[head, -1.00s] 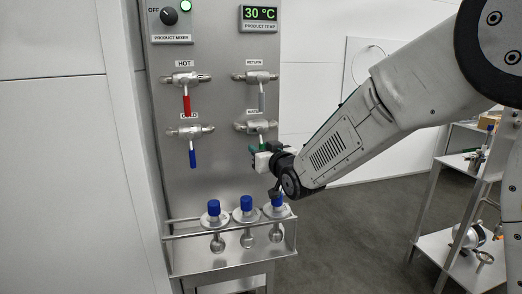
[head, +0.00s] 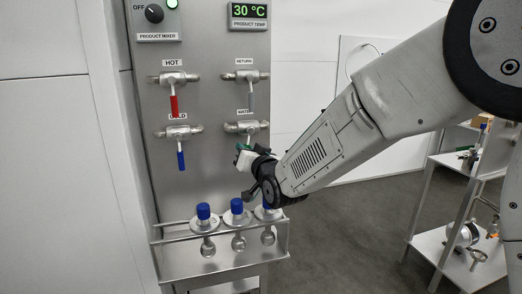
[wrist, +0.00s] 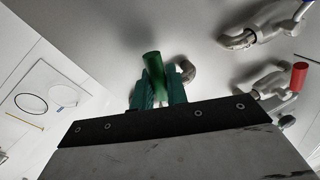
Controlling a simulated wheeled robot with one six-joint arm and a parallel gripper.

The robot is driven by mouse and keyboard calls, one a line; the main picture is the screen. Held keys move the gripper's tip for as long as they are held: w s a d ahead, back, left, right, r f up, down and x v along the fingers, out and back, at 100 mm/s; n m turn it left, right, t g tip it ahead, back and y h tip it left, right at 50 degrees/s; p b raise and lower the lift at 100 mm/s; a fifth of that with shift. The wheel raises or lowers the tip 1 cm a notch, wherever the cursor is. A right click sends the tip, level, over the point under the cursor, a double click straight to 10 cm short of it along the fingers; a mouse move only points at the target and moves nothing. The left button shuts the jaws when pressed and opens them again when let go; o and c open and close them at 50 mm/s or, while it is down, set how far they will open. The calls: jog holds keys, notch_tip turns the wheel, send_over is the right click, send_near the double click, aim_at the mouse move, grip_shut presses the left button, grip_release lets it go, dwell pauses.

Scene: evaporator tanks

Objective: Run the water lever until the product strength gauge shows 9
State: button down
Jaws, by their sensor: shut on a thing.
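The water lever's green handle (head: 248,137) hangs from the lower right valve on the steel panel, its label partly covered. In the wrist view the green handle (wrist: 152,64) stands between the two dark green fingers. My gripper (head: 243,153) is shut on it; the fingers also show in the wrist view (wrist: 158,90). My gripper and wrist hide the handle's lower part in the head view. The product strength gauge is not in view. The product temp display (head: 249,11) reads 30 °C.
The red hot lever (head: 174,105) and blue cold lever (head: 181,160) hang down on the left. The grey return lever (head: 251,101) is just above. Several blue-capped fittings (head: 203,212) stand in a steel rack below my gripper. A shelf (head: 440,245) stands at right.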

jog(key=shift+s+a+r+m+t+h, duration=0.2)
jog(key=shift+a+r+m+t+h, duration=0.3)
jog(key=shift+m, duration=1.9)
jog(key=shift+s+a+r+m+t+h, duration=0.25)
jog(key=shift+a+r+m, duration=0.55)
jog(key=shift+m, duration=1.6)
jog(key=shift+s+a+r+m+t+h, duration=0.3)
jog(key=shift+r+m+t, duration=0.4)
jog(key=shift+m, duration=1.7)
jog(key=shift+w+r, duration=0.1)
jog(key=shift+r, duration=0.1)
jog(key=c, duration=1.5)
grip_release()
jog(key=shift+o, duration=0.2)
jog(key=v, duration=0.8)
jog(key=shift+w+r, duration=0.1)
